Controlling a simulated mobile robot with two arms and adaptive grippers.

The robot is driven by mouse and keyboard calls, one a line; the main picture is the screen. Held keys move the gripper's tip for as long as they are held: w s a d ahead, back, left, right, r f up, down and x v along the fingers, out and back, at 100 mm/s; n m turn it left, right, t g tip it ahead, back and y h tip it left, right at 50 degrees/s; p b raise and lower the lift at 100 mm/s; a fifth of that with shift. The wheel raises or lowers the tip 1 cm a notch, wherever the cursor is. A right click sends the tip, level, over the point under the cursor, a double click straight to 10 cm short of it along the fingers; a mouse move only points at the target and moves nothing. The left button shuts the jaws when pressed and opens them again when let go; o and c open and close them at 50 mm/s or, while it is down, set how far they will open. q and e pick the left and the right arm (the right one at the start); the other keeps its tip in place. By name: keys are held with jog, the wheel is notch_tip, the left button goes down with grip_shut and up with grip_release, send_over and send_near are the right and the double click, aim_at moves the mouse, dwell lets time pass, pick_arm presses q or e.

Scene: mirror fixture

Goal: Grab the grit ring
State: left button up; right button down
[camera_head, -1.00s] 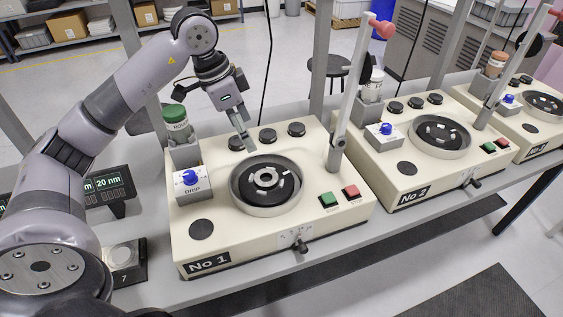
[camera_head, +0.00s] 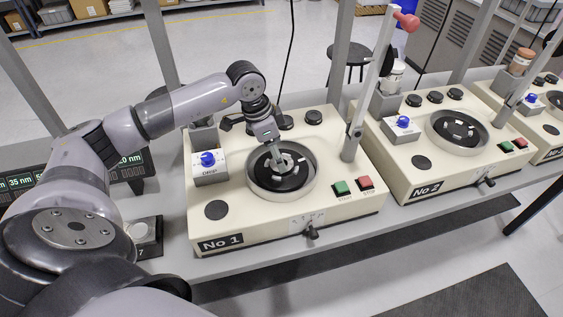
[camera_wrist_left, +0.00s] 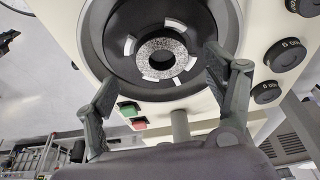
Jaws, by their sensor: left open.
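The grit ring (camera_wrist_left: 160,43) is a speckled grey ring with a dark centre hole. It lies flat on the dark round plate (camera_wrist_left: 122,66), inside the bowl of the machine marked No 1 (camera_head: 250,230). In the head view the ring is partly hidden by my left gripper (camera_head: 282,160), which points down over the plate. In the left wrist view my left gripper (camera_wrist_left: 160,74) is open and empty. Its fingers show wide apart, on either side of the ring, with neither seen touching it. My right gripper is not in view.
White blocks stand on the plate around the ring. The bowl rim (camera_head: 313,190) encloses it. A blue-knobbed drip box (camera_head: 209,165) sits left of the bowl and a slanted post (camera_head: 366,95) with a red knob stands right. Machine No 2 (camera_head: 400,180) is further right.

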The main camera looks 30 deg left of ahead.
pick_arm(q)
jog(key=x, duration=0.3)
jog(key=shift+w+f+p, duration=0.15)
jog(key=shift+f+p, duration=0.05)
jog(key=shift+p, duration=0.2)
jog(key=shift+f, duration=0.1)
jog(key=c, duration=1.5)
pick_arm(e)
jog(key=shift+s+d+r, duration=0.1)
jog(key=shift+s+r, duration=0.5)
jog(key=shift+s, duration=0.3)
